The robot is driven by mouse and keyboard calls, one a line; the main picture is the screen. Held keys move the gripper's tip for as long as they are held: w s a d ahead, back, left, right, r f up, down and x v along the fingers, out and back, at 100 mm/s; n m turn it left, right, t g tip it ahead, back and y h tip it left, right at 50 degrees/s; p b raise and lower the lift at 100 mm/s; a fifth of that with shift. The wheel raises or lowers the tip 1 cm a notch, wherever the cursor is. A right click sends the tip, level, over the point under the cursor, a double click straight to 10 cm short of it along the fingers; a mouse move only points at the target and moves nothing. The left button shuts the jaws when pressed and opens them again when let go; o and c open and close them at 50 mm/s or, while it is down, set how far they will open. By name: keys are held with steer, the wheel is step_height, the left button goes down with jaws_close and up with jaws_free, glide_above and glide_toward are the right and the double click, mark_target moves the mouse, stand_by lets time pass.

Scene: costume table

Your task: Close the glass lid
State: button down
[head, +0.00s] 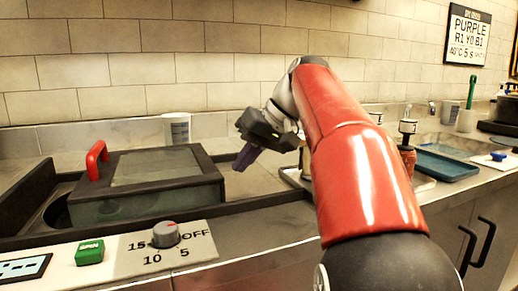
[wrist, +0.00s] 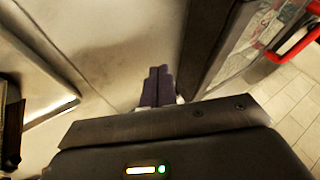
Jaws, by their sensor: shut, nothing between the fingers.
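The glass lid (head: 155,166) is a dark-framed pane with a red handle (head: 97,160) at its left end. It covers the right part of the machine's dark recess; a round opening (head: 58,212) shows uncovered to its left. My gripper (head: 243,160) is shut and empty, fingers pointing down, just to the right of the lid's right edge. In the wrist view the purple fingertips (wrist: 158,75) are together, close beside the lid's dark frame (wrist: 212,40); I cannot tell if they touch it. The red handle also shows at the upper right there.
The front panel holds a green SPIN button (head: 89,252) and a grey timer knob (head: 165,234). A white cup (head: 177,129) stands behind the lid. To the right are a dispenser bottle (head: 407,150) and a blue tray (head: 446,165).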

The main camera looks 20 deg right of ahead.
mark_target(177, 165)
steer(key=a, duration=0.2)
steer(key=shift+a, duration=1)
steer(key=a, duration=0.9)
steer(key=shift+a+p, duration=0.3)
steer(key=shift+p, duration=0.05)
